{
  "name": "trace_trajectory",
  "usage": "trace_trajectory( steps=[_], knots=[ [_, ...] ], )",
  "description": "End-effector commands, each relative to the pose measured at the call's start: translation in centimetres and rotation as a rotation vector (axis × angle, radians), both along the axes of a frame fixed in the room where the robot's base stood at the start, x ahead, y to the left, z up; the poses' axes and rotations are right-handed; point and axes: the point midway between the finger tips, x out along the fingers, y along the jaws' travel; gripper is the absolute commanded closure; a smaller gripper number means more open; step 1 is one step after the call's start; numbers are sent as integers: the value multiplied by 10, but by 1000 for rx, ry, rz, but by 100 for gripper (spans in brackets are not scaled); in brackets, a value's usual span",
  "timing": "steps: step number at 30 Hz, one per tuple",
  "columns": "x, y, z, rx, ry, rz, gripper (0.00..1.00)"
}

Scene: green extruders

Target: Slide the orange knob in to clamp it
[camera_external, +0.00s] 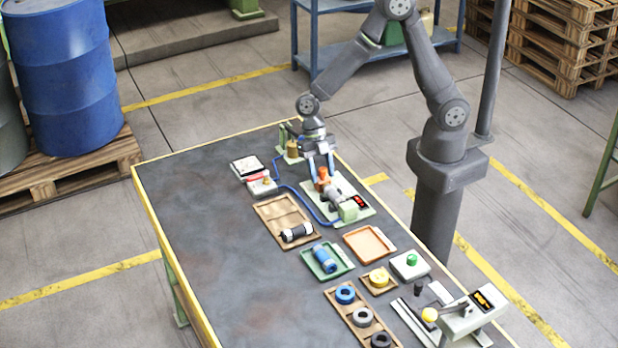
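The orange knob (322,183) stands on a pale green fixture (362,212) near the table's far right edge. A grey cylindrical part (334,195) lies in the fixture next to the knob, with a light green block (348,211) at its near end. My gripper (322,176) points down over the knob. Its two blue fingers are apart, one on each side of the knob's top, with a gap between them. Whether a finger touches the knob is too small to tell. The knob's far side is hidden.
A blue hose (305,202) curves beside the fixture. A brown tray (263,207) holds a black-and-silver cylinder (297,232); a green tray (343,263) holds a blue cylinder (324,259). An empty orange tray (369,243) and a green button box (410,264) stand nearer. The table's left side is clear.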

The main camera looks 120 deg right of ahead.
Motion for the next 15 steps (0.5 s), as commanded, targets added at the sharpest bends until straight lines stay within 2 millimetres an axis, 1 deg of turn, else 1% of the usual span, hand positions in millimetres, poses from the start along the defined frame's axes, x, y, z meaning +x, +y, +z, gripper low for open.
trace_trajectory(
  steps=[15],
  knots=[
    [-1,0,0,0,1,-1,56]
  ],
)
